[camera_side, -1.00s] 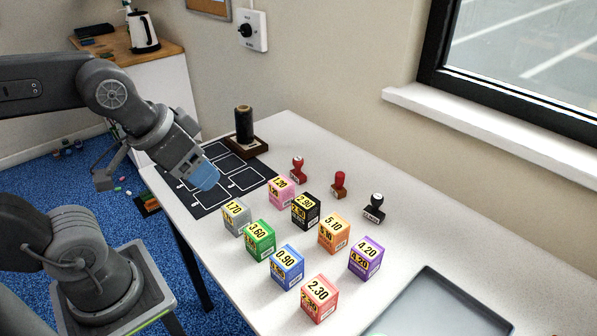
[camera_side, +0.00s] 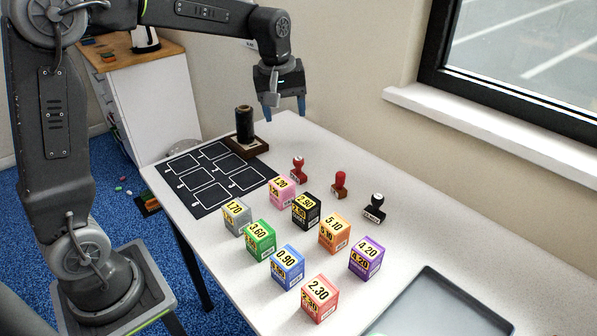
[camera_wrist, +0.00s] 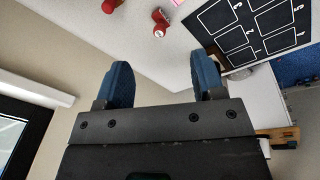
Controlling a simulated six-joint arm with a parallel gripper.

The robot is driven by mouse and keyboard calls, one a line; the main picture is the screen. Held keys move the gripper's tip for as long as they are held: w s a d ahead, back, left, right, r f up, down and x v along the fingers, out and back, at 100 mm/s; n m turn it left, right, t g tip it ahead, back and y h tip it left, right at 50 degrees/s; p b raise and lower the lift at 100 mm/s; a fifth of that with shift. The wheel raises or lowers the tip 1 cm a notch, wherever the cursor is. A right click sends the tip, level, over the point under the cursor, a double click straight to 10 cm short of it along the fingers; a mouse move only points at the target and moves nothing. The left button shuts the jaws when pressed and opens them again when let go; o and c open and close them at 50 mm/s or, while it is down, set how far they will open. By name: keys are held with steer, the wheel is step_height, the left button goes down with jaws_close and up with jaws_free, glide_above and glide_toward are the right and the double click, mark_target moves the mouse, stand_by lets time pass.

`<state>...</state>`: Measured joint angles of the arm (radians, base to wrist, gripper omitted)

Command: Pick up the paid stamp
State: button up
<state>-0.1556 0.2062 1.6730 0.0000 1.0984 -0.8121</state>
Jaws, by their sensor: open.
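Three stamps stand in a row on the white table: a red stamp (camera_side: 298,168), a red-handled stamp with a brown base (camera_side: 340,184) and a black stamp (camera_side: 374,208). Their labels are too small to read, so I cannot tell which is the paid stamp. My gripper (camera_side: 284,108) is open and empty, raised above the table's far end, well apart from the stamps. In the wrist view my blue fingers (camera_wrist: 161,70) are spread, with a red stamp (camera_wrist: 159,24) beyond them and part of another red one (camera_wrist: 109,5) at the top edge.
Several coloured price boxes (camera_side: 286,264) stand in front of the stamps. A black mat with white outlines (camera_side: 205,178) lies left, with a dark cylinder on a wooden base (camera_side: 245,124) behind it. A grey tray (camera_side: 440,308) is front right. The window sill (camera_side: 480,128) borders the right.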

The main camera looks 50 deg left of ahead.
mark_target(299, 168)
steer(key=w+a+f+n+g, duration=0.2)
steer(key=w+a+f+n, duration=0.3)
steer(key=w+f, duration=0.45)
steer(key=shift+n, duration=0.3)
steer(key=f, duration=0.8)
steer(key=shift+s+a+f, duration=0.2)
steer(key=shift+a+f, duration=0.1)
steer(key=shift+a, duration=0.05)
steer(key=shift+w+a+f, duration=0.1)
steer(key=shift+f, duration=1.35)
steer(key=shift+a+f, duration=0.1)
steer(key=shift+f, duration=1.3)
steer(key=shift+c, duration=0.3)
steer(key=c, duration=0.9)
steer(key=shift+c, duration=0.2)
steer(key=shift+r, duration=0.15)
